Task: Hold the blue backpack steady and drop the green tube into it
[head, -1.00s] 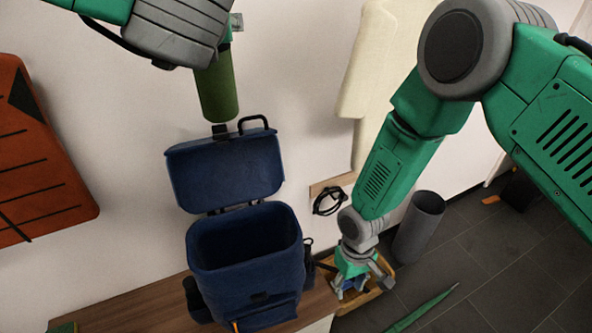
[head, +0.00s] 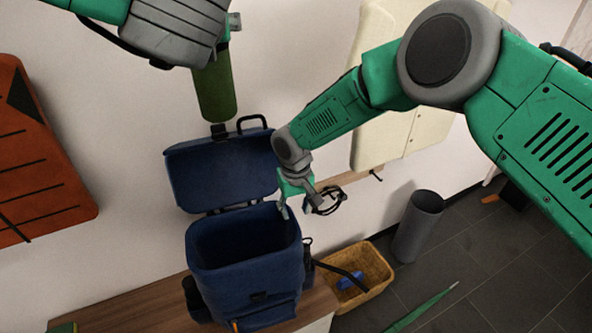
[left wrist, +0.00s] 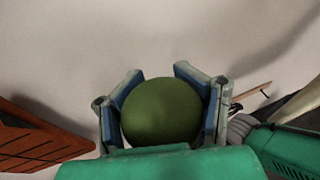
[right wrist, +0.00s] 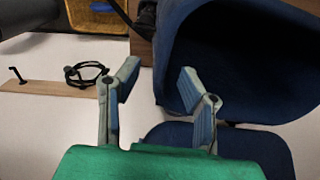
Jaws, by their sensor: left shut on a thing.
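The blue backpack (head: 245,275) stands upright on a wooden bench, its mouth open and its lid (head: 220,170) folded back toward the wall. The green tube (head: 215,92) hangs upright above the lid, behind the open mouth. My left gripper (left wrist: 160,95) is shut around the tube; in the head view it is mostly hidden by my arm. My right gripper (head: 300,205) is open and empty by the backpack's right rear rim. In the right wrist view its fingers (right wrist: 158,82) are spread, one close to the backpack's rim; I cannot tell whether it touches.
A wicker basket (head: 372,262) with a blue item sits right of the backpack. A grey bin (head: 418,228) and a green pointed object (head: 425,308) are on the dark floor. A black cable coil (head: 325,200) hangs on a wall rail. An orange panel (head: 40,160) is at left.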

